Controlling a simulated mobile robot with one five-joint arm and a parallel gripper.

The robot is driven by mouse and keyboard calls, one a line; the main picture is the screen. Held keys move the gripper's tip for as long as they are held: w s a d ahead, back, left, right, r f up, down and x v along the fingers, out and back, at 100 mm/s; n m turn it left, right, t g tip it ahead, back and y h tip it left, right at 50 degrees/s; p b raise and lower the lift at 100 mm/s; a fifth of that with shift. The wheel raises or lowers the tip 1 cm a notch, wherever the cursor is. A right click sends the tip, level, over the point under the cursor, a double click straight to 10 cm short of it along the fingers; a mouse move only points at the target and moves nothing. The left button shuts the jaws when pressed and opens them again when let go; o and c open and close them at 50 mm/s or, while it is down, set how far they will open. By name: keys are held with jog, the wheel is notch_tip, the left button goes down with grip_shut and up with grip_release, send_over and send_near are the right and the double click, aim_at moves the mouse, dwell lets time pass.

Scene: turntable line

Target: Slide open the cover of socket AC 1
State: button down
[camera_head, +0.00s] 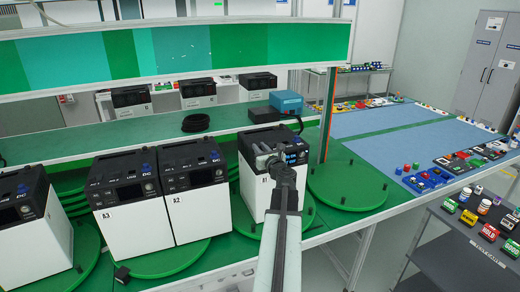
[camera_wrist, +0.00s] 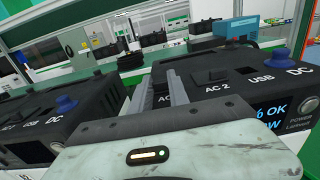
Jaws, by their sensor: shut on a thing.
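The power station (camera_head: 255,196) marked R1 has a white body and a black top, and stands on a green turntable. In the wrist view its black top (camera_wrist: 240,66) carries the labels AC 2, USB and DC. A partly hidden label starting with A, left of AC 2, marks the AC 1 socket. My gripper (camera_head: 264,153) is over the left part of this top. In the wrist view my gripper (camera_wrist: 177,85) has its two grey fingers close together at the AC 1 cover (camera_wrist: 160,87). The fingers hide most of that cover, so how far it is open cannot be told.
A lit display (camera_wrist: 277,112) and a blue knob (camera_wrist: 281,54) are on the same station. Power station R2 (camera_head: 197,208) stands close on the left. A blue box (camera_head: 286,102) and a black cable coil (camera_head: 196,123) lie behind. An empty turntable (camera_head: 345,188) is on the right.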

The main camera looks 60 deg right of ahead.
jog(key=x, duration=0.3)
jog(key=c, duration=1.2)
grip_release()
jog(key=shift+a, duration=0.1)
jog(key=shift+c, duration=0.2)
jog(key=shift+s, duration=0.15)
